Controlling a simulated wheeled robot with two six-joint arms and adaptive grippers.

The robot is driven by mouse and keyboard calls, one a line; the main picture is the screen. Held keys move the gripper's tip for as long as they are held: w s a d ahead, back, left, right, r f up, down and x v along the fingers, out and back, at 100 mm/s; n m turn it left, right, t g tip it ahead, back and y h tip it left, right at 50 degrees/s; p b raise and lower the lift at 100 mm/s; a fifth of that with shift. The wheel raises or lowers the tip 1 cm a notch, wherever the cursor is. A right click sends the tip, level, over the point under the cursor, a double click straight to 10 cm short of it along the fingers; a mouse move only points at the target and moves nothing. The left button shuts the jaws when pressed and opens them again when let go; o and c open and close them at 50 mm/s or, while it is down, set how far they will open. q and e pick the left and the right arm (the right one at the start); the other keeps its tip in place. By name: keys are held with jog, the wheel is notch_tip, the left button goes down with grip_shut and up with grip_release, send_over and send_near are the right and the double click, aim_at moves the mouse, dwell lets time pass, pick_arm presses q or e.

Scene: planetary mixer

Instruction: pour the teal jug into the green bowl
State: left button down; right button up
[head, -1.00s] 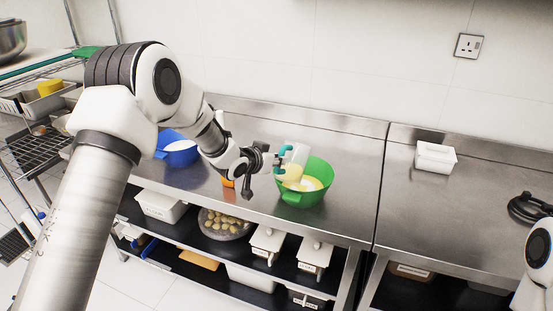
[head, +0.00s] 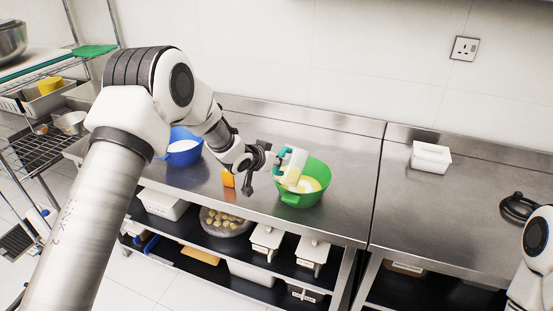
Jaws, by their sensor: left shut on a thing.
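The teal jug (head: 296,164) is see-through with a teal handle and holds pale yellow liquid. My left gripper (head: 277,162) is shut on its handle. The jug is tilted to the right over the left part of the green bowl (head: 313,195). The green bowl stands on the steel table and has white and yellow contents (head: 308,184) inside. Whether liquid is running from the jug is too small to tell.
A blue bowl (head: 184,152) with white contents stands left of my left gripper, and an orange item (head: 228,179) stands between. The table (head: 350,160) right of the green bowl is clear.

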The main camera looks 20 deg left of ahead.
pick_arm(q)
jog(key=shift+w+d+r+g+p, duration=0.2)
jog(key=shift+w+r+g+p, duration=0.1)
jog(key=shift+r+p, duration=0.1)
jog(key=shift+w+a+r+g, duration=0.1)
jog(key=shift+g, duration=0.2)
